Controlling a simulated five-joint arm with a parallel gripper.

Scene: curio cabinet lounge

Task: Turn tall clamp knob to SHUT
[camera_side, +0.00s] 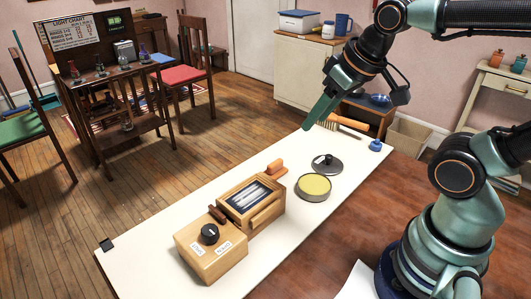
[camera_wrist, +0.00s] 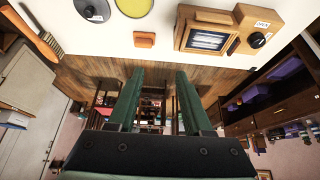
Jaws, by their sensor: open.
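The black clamp knob (camera_side: 209,234) sits on top of a wooden box (camera_side: 222,260) at the near left end of the white work surface. A pale line marks its face, and two white labels are on the box, too small to read surely. The knob (camera_wrist: 257,40) also shows at upper right in the wrist view. My gripper (camera_side: 308,127) is raised above the far part of the work surface, well away from the knob. In the wrist view its two green fingers (camera_wrist: 160,75) are apart with nothing between them.
A wooden frame with a glass window (camera_side: 252,194) adjoins the knob box. Near it are an orange-brown block (camera_side: 276,168), a tin with yellow contents (camera_side: 314,187) and a dark lid (camera_side: 322,164). A brush (camera_side: 348,122) lies at the far end.

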